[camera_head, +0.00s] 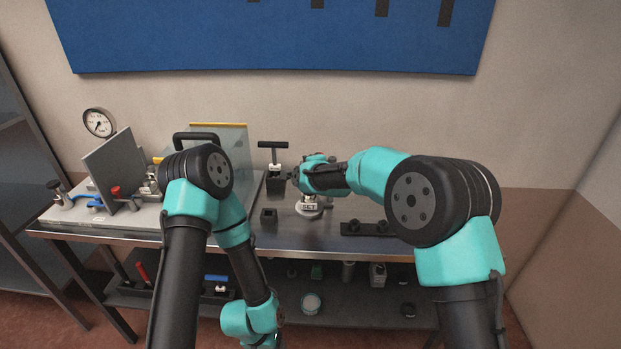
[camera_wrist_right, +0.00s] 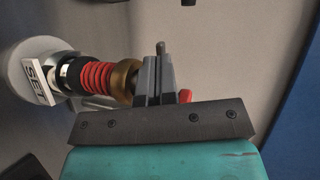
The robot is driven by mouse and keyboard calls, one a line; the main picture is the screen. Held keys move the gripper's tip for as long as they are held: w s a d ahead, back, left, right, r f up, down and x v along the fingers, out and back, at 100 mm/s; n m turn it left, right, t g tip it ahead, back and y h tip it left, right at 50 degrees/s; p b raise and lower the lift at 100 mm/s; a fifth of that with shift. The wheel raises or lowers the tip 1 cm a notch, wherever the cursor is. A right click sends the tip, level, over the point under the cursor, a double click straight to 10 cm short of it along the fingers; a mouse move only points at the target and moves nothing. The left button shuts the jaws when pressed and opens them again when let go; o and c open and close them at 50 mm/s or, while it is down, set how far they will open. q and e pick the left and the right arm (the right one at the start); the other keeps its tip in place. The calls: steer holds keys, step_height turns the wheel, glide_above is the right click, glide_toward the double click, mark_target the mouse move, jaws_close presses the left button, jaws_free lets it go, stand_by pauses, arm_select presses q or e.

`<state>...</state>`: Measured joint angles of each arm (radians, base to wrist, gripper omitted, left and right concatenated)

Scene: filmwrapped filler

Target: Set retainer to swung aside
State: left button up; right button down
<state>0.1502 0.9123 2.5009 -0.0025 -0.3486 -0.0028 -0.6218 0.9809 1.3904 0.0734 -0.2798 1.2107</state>
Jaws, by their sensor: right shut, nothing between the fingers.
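A round grey device with a white "SET" plate (camera_head: 309,206) stands on the bench under my right wrist. In the right wrist view the SET plate (camera_wrist_right: 38,82) shows at the left, beside a red coil spring (camera_wrist_right: 97,76) and a brass collar (camera_wrist_right: 124,80). My right gripper (camera_wrist_right: 160,50) is shut and empty, its fingers close to the collar; I cannot tell whether they touch. A small red tip (camera_wrist_right: 185,96) shows beside the fingers. I cannot tell which part is the retainer. My left arm is folded down at the bench front; its gripper is out of frame.
A black T-handle tool (camera_head: 273,160) stands in a block behind my right gripper. A fixture with a grey upright plate (camera_head: 112,170) and a clear panel (camera_head: 228,155) fill the left.

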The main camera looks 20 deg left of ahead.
steer(key=s+d+r, duration=0.3)
steer(key=s+d, duration=0.1)
steer(key=s, duration=0.6)
steer(key=shift+s, duration=0.35)
